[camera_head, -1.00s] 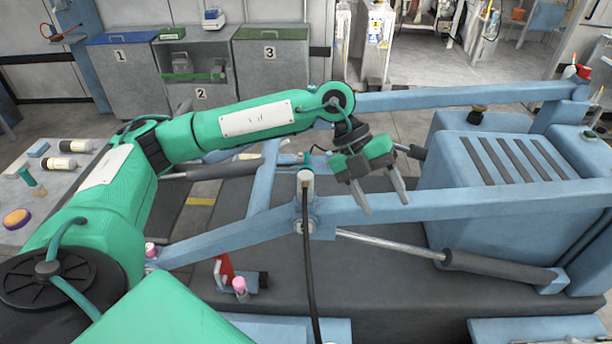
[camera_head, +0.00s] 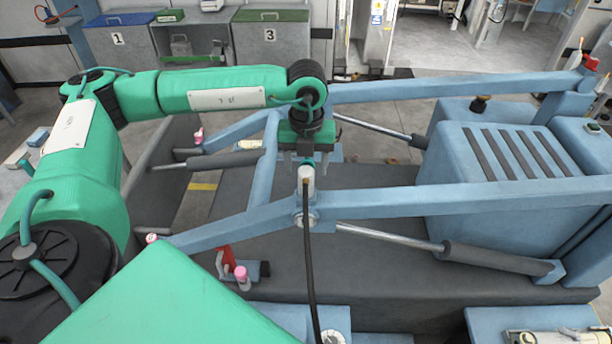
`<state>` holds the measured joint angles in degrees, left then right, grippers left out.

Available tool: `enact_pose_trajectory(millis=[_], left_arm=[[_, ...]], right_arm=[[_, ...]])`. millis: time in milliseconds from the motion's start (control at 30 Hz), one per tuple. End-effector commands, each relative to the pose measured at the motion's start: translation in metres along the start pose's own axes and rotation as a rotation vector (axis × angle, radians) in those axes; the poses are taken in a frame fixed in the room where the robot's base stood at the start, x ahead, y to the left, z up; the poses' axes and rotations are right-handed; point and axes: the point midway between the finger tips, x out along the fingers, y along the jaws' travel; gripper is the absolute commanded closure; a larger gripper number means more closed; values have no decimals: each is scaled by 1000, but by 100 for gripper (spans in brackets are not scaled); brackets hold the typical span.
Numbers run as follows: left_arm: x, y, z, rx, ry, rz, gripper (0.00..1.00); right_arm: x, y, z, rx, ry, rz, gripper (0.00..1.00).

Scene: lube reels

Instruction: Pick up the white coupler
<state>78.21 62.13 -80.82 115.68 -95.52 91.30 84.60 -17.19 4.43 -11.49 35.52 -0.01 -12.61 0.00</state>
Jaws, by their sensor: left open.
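The white coupler (camera_head: 307,174) stands upright at the centre, at the blue frame's pivot. A black hose (camera_head: 309,260) hangs down from it. My left gripper (camera_head: 306,163) points down right at the coupler's top, with its fingers open. In the picture the coupler's top lies between the fingers, but I cannot tell whether they touch it or are a little behind it. A small teal piece shows at the coupler's top, partly hidden. My right gripper is not in view.
Blue frame beams (camera_head: 420,201) run beside the coupler, with grey cylinders (camera_head: 500,262) below. A red bracket (camera_head: 226,259) and a pink-capped fitting (camera_head: 242,275) sit at lower left. A blue slotted box (camera_head: 470,175) stands right. Numbered bins (camera_head: 268,50) stand behind.

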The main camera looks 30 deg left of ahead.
Motion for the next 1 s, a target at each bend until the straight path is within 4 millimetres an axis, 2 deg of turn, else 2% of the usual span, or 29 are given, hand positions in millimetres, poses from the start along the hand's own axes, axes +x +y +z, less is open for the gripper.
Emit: enact_pose_trajectory(millis=[233,400,533,833,1000], left_arm=[[13,1,-1,1,2,1,42],[33,1,-2,1,3,1,42],[51,1,-1,0,2,1,42],[58,1,-1,0,0,-1,42],[58,1,-1,0,0,-1,75]], right_arm=[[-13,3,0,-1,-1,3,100],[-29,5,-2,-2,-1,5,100],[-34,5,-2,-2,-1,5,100],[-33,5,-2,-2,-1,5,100],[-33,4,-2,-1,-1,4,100]])
